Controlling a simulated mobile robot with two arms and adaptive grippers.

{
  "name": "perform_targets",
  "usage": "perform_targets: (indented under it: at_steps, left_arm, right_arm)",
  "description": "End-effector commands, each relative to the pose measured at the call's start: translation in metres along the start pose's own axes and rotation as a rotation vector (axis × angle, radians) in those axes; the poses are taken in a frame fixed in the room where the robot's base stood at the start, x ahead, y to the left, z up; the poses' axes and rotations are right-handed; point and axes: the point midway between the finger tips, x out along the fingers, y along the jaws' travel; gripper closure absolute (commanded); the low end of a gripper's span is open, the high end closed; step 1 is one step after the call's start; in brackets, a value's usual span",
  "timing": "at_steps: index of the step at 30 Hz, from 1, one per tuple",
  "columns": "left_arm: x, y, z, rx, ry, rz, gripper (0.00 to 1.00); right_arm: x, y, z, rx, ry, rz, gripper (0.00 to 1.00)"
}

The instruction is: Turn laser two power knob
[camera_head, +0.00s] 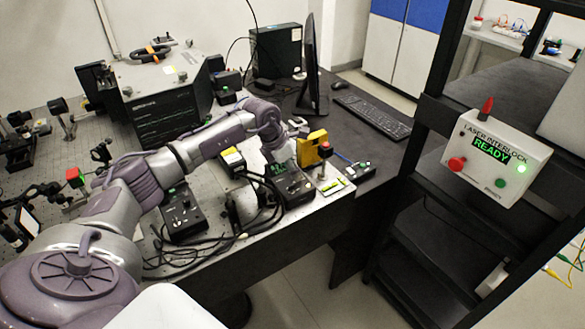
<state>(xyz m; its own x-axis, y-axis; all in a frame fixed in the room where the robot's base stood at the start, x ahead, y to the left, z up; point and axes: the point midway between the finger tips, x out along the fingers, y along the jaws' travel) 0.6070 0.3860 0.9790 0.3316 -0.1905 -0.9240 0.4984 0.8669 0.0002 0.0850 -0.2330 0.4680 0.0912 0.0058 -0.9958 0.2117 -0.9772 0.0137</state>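Two small dark control boxes lie on the bench's front part. The left control box (184,219) has small knobs or switches on top. The right control box (294,189) has a lit green display. I cannot read which box is laser two, and its power knob cannot be singled out. My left arm reaches in from the left, and its wrist bends down over the right box. My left gripper (279,158) is just above or behind that box; its fingers are too small and dark to show whether they are open. My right gripper is out of view.
Black cables (215,245) loop along the bench's front edge. A monitor (313,70) and keyboard (374,115) are behind. A laser interlock box (497,157) reading READY hangs on the black rack.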

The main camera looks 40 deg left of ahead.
Motion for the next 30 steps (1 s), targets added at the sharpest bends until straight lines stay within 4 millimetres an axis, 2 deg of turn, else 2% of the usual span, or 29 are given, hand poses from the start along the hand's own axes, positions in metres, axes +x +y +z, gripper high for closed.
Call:
perform_targets:
  at_steps: [1,6,26,27,30]
  left_arm:
    - [-0.0002,0.0,0.0001,0.0,0.0,0.0,0.74]
    - [-0.0004,0.0001,0.0001,0.0,0.0,0.0,1.0]
    - [-0.001,-0.0007,0.0007,-0.099,-0.002,0.041,1.0]
    - [-0.001,-0.0007,0.0007,-0.099,-0.002,0.041,0.78]
    - [-0.0009,-0.0007,0.0006,-0.099,-0.001,0.041,0.61]
  right_arm:
    - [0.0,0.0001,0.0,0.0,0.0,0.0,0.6]
    - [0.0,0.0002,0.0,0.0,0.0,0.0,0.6]
    - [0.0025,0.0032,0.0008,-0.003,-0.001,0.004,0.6]
    - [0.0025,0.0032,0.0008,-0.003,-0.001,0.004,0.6]
    - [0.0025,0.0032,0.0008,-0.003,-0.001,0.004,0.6]
